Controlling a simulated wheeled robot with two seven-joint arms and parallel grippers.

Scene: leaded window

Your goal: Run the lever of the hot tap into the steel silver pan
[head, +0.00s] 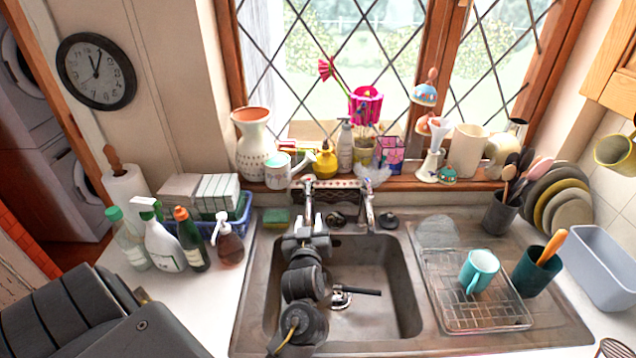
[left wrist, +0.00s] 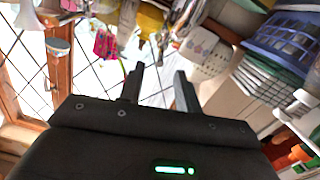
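Two silver taps stand at the back of the sink: the left tap (head: 308,188) and the right tap (head: 369,196). I cannot tell from markings which is hot. My left gripper (head: 308,226) is just in front of the left tap, with its arm reaching over the sink. In the left wrist view its two fingers (left wrist: 160,88) are apart with nothing seen held between them. A small silver thing with a black handle (head: 362,291), perhaps the pan, lies in the sink, partly hidden behind my left arm. My right gripper is not in view.
The steel sink (head: 390,270) is otherwise empty. A wire rack (head: 450,318) with a turquoise mug (head: 479,270) stands on the right drainer. Several bottles and a blue basket (head: 240,212) stand left. A vase (head: 253,140) and watering can (head: 280,171) stand on the sill behind the taps.

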